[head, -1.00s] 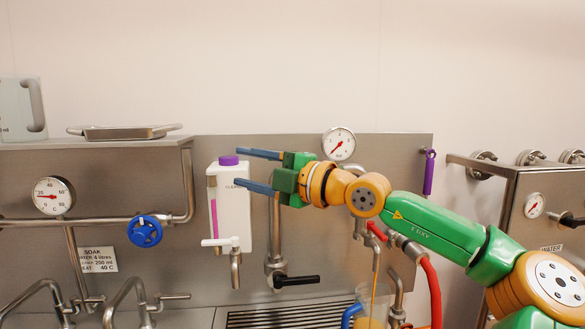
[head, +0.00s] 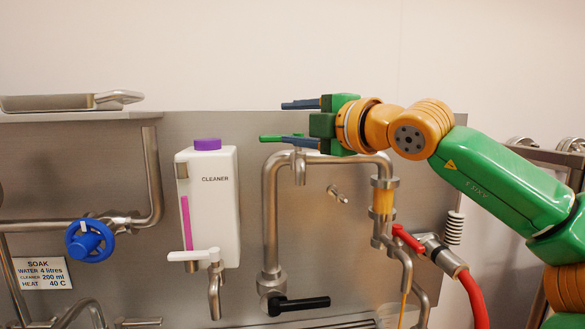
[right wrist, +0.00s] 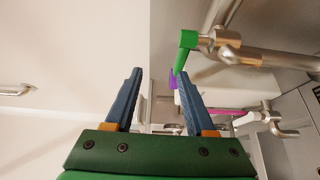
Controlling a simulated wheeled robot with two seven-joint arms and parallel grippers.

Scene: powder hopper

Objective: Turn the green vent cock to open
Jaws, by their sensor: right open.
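The green vent cock has a small green lever (head: 270,138) on top of the bent steel pipe, pointing left along the panel. Its lever also shows in the right wrist view (right wrist: 186,48), hanging from a steel fitting. My right gripper (head: 285,122) is open and empty, pointing left at the height of the pipe top. Its lower finger overlaps the lever in the head view. In the right wrist view the lever's free end is by the tip of the right-hand finger (right wrist: 190,100); I cannot tell whether they touch. My left gripper is not in view.
A white cleaner bottle (head: 222,205) with a purple cap and white tap stands left of the pipe. A black-handled valve (head: 298,305) is low on the pipe. A red-handled valve (head: 408,238) with a red hose is right. A blue handwheel (head: 90,240) is far left.

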